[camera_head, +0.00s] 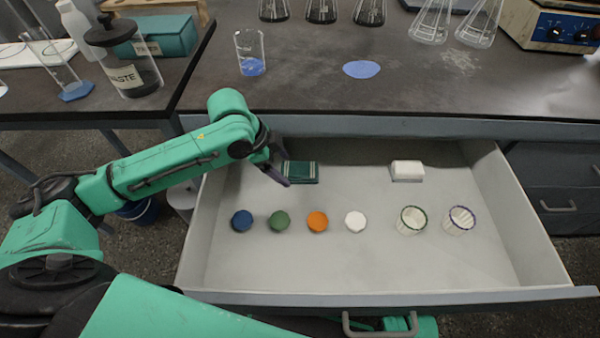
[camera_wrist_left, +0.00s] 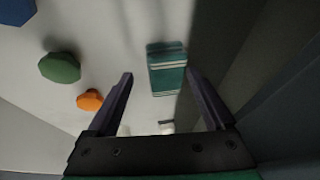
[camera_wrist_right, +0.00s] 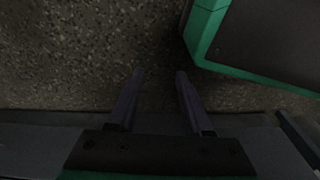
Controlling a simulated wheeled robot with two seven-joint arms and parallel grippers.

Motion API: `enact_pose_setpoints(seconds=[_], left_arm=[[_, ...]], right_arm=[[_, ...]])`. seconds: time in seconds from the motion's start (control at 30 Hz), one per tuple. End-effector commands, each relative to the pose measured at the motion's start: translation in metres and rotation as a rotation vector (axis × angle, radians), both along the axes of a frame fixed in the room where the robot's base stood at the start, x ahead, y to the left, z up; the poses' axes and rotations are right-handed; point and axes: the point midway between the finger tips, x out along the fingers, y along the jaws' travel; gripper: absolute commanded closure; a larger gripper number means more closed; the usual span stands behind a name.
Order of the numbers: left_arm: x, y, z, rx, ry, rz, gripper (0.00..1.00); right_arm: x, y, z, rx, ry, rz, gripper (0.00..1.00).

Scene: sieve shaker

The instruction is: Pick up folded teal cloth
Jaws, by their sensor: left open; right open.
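The folded teal cloth (camera_head: 302,172) has pale stripes and lies flat on the drawer floor near its back left. It also shows in the left wrist view (camera_wrist_left: 167,72), ahead of and between the two fingers. My left gripper (camera_head: 283,170) is open and empty, just left of the cloth in the head view. A gap between the fingers and the cloth cannot be judged exactly. My right gripper (camera_wrist_right: 160,75) is open and empty over the speckled floor, outside the drawer and low at its front.
The open drawer (camera_head: 370,275) also holds a blue lid (camera_head: 242,221), green lid (camera_head: 279,221), orange lid (camera_head: 317,221), white lid (camera_head: 355,220), white block (camera_head: 407,171) and two ribbed cups (camera_head: 411,220). The bench edge (camera_head: 400,118) overhangs the drawer's back. The drawer's front floor is clear.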

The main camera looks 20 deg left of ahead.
Motion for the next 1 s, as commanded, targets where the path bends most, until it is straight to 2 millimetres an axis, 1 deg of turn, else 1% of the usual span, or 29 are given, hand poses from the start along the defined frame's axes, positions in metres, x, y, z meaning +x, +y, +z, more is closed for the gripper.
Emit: enact_pose_setpoints(seconds=[0.13,0.17,0.2,0.3,1.0], left_arm=[[0.017,-0.024,0.0,-0.004,-0.003,-0.003,0.13],[0.018,-0.027,-0.006,-0.002,0.001,-0.003,0.13],[0.019,-0.028,-0.016,0.0,0.004,0.0,0.13],[0.023,-0.032,-0.027,0.0,0.001,0.0,0.13],[0.023,-0.032,-0.03,0.001,0.002,-0.002,0.13]], right_arm=[[0.004,0.001,0.002,0.002,-0.002,-0.002,0.5],[0.006,0.001,0.002,0.002,-0.002,-0.003,0.5],[0.011,0.002,0.006,0.003,-0.007,-0.005,0.5],[0.016,0.004,0.013,0.005,-0.006,-0.007,0.5],[0.016,0.004,0.022,0.005,-0.004,-0.008,0.5]])
